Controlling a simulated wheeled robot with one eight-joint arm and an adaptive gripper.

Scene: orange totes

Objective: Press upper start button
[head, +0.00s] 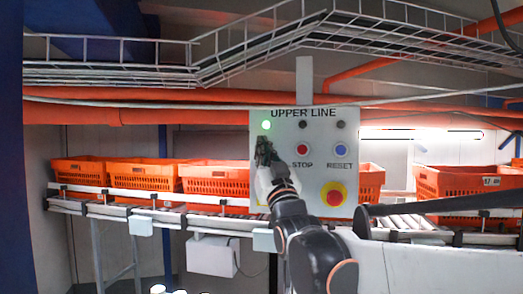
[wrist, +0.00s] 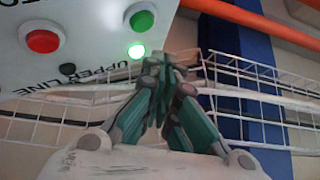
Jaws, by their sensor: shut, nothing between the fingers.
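The white UPPER LINE panel (head: 286,180) faces me in the middle of the head view. Its start button is hidden there behind my gripper (head: 264,146). In the wrist view the green start button (wrist: 140,17) shows at the top, next to a lit green lamp (wrist: 136,51). The lamp (head: 266,125) also glows in the head view, just above the gripper. My gripper (wrist: 168,60) is shut and empty, its fingertips close to the lamp and button in the picture. I cannot tell whether it touches the panel.
The red STOP button (head: 302,149) and blue RESET button (head: 340,150) sit right of the gripper. A red emergency knob on a yellow plate (head: 334,194) is below. Orange totes (head: 146,176) stand on the conveyor (head: 165,218) behind. A wire cable tray (head: 110,74) runs overhead.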

